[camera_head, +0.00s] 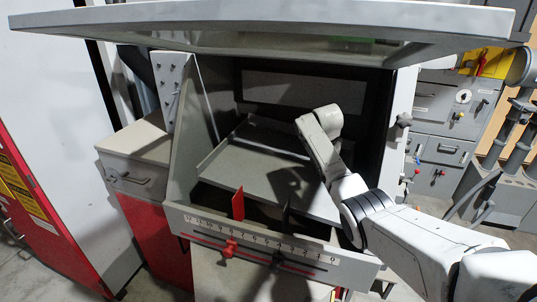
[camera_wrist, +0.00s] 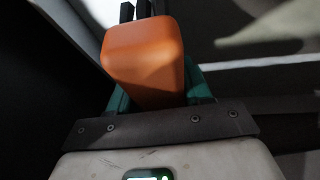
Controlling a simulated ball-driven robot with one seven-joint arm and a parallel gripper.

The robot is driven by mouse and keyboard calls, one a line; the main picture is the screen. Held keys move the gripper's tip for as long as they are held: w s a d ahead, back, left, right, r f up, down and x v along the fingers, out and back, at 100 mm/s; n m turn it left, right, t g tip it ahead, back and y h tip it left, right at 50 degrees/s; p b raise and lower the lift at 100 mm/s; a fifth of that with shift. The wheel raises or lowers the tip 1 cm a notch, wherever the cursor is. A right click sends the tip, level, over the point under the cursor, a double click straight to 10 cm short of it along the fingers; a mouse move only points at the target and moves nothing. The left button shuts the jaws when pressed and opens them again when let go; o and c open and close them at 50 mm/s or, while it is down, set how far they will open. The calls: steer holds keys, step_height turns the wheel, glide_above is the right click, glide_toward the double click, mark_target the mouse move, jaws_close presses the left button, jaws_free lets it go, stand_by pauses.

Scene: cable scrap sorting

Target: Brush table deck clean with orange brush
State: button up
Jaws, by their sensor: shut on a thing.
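The orange brush (camera_wrist: 145,50) fills the upper middle of the wrist view as a rounded orange block, with dark parts at its far end. The teal fingers of my gripper (camera_wrist: 157,88) are shut on it, one at each side. The table deck (camera_head: 235,163) is a grey plate inside the open cabinet in the head view. My arm reaches over the deck's right side, and its shadow falls on the plate. The gripper and brush are hidden behind my arm in the head view. I cannot tell whether the brush touches the deck.
A large grey lid (camera_head: 270,17) hangs over the cabinet. A front rail (camera_head: 265,245) with a number scale and a red marker (camera_head: 238,204) edges the opening. A side panel (camera_head: 182,125) stands left. Grey drawers (camera_head: 445,125) stand behind at right.

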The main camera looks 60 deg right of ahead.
steer(key=shift+r, duration=1.55)
